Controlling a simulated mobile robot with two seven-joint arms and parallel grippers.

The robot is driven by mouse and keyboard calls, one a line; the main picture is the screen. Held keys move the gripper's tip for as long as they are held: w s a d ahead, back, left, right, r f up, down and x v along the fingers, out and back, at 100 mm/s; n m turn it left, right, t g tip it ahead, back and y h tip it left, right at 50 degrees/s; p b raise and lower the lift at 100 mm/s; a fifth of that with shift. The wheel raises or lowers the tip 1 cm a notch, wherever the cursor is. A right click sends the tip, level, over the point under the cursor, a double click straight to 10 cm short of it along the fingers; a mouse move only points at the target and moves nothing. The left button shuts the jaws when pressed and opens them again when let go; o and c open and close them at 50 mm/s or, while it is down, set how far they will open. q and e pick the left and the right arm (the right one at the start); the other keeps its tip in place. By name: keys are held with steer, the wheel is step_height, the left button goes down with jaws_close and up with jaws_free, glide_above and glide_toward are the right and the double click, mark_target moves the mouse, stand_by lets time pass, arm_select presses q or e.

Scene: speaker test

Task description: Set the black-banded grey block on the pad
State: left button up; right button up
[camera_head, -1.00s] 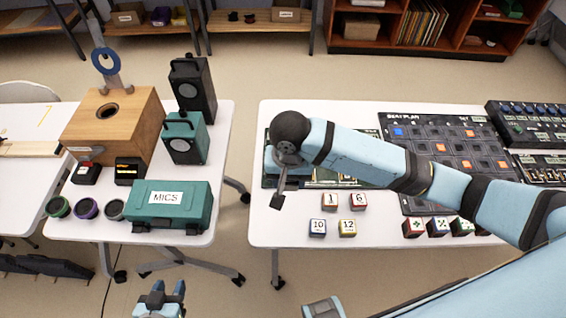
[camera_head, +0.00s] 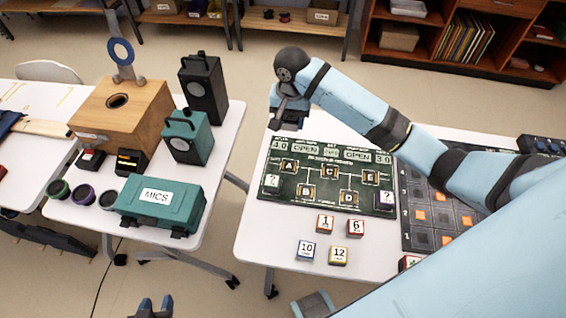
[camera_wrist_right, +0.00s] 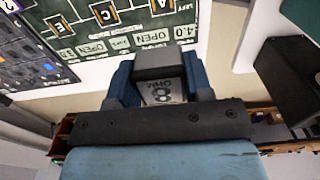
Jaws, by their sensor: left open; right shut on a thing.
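My right gripper (camera_head: 290,120) is near the far left corner of the right-hand table in the head view. In the right wrist view its blue fingers are shut on a grey block (camera_wrist_right: 162,92) marked "8 OHM", with a dark band across it. The block is above the table; its height is hard to tell. A dark green board (camera_head: 275,200) lies on that table, with squares lettered A to E and "OPEN" readouts; which part is the pad I cannot tell. The board also shows in the wrist view (camera_wrist_right: 130,32). My left gripper (camera_head: 152,308) is open and empty at the bottom edge.
Small numbered cubes, such as a "12" cube (camera_head: 338,256), stand before the board. A black grid board (camera_head: 420,205) lies to its right, partly behind my right arm. The left table (camera_head: 222,140) holds a teal MICS case (camera_head: 162,206), speakers (camera_head: 204,88) and a wooden box (camera_head: 140,115).

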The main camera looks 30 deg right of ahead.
mark_target(289, 168)
steer(key=shift+w+d+f, duration=0.1)
steer(key=shift+w+d, duration=0.15)
steer(key=shift+w, duration=0.15)
step_height(289, 168, down, 20)
steer(key=shift+r+b, duration=0.15)
steer(key=shift+b, duration=0.35)
steer(key=o, duration=0.9)
steer(key=shift+o, duration=0.2)
step_height(289, 168, up, 12)
steer(key=shift+p, duration=0.35)
